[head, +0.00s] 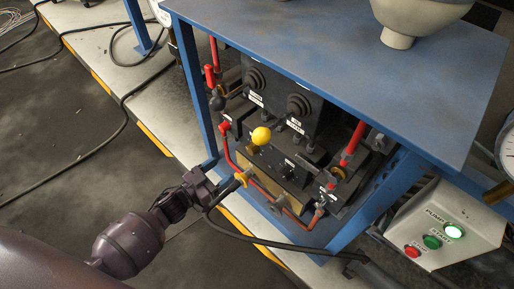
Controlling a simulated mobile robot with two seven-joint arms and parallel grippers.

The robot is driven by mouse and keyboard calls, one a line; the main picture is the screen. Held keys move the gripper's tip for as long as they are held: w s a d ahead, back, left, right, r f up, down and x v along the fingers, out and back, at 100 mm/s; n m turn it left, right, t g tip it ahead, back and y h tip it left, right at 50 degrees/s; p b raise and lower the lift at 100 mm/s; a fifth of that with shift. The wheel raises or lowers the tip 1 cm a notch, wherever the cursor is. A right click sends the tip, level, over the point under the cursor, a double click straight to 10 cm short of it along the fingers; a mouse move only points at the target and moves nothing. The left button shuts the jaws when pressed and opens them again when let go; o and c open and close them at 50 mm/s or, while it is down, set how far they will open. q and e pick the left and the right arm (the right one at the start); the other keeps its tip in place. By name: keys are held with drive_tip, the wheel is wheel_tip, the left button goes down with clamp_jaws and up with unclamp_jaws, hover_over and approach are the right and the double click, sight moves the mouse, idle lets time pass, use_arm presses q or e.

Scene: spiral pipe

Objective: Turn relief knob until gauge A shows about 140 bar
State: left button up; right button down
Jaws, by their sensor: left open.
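My right gripper is not in view.
A blue table (330,65) stands over the black valve block (282,95). A pump box (446,228) with a lit button stands at right. Dark cables cross the floor.

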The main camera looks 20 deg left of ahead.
sight(249, 150)
use_arm(q)
drive_tip(key=b+x, duration=0.2)
drive_tip(key=x, duration=0.8)
drive_tip(key=shift+f, duration=0.2)
drive_tip(key=shift+w+d+r, duration=0.15)
drive_tip(key=shift+w+d, duration=0.1)
drive_tip(key=shift+w, duration=0.3)
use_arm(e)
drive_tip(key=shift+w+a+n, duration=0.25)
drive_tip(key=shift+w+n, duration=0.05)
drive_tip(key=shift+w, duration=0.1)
use_arm(q)
drive_tip(key=shift+c, duration=0.4)
drive_tip(key=c, duration=0.8)
drive_tip(key=shift+c, duration=0.2)
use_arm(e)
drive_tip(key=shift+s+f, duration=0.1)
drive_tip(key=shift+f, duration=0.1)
use_arm(q)
drive_tip(key=shift+m, duration=0.3)
